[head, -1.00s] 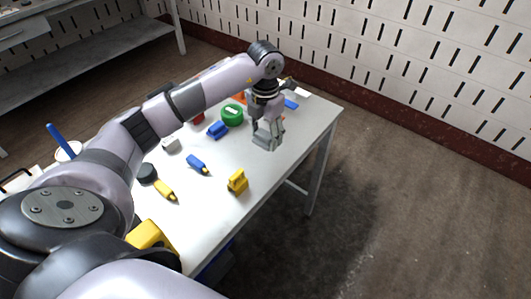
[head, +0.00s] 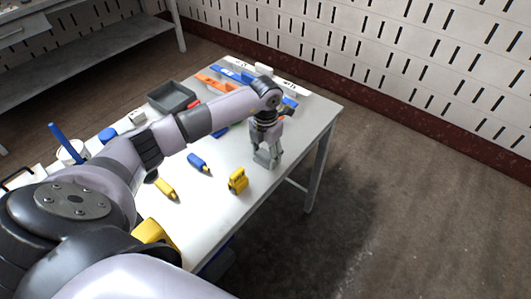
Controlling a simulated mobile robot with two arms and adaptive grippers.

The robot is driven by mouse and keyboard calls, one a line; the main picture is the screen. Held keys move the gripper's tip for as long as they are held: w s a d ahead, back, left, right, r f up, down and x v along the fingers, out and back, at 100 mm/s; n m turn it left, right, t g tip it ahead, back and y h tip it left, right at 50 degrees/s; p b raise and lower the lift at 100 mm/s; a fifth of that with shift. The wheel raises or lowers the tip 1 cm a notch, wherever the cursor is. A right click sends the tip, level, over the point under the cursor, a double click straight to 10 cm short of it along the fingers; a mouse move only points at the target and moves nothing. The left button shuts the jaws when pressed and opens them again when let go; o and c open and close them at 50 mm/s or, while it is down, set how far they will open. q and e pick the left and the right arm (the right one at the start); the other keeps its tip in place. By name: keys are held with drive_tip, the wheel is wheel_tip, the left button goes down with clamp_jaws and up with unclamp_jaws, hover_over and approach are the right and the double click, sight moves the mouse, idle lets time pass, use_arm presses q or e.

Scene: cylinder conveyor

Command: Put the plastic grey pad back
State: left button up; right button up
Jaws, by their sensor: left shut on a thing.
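My left gripper (head: 267,155) is above the right part of the white table (head: 222,190), pointing down. It is shut on a small grey piece, which looks like the grey pad (head: 266,161). The fingers and the pad have similar grey tones, so the pad's outline is hard to tell. I cannot tell whether it touches the tabletop. My right gripper is not in view.
A yellow object (head: 238,181) stands just left of and nearer than the gripper. A blue tool (head: 198,163) and a yellow tool (head: 166,188) lie further left. A dark grey tray (head: 173,96) stands at the back. The table's right edge is close.

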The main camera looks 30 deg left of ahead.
sight(265, 153)
use_arm(q)
drive_tip(key=o, duration=1.1)
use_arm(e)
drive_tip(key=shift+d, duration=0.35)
use_arm(q)
drive_tip(key=shift+r, duration=0.5)
wheel_tip(265, 153, up, 11)
drive_tip(key=b, duration=0.1)
drive_tip(key=shift+r+b, duration=0.15)
drive_tip(key=shift+b, duration=0.15)
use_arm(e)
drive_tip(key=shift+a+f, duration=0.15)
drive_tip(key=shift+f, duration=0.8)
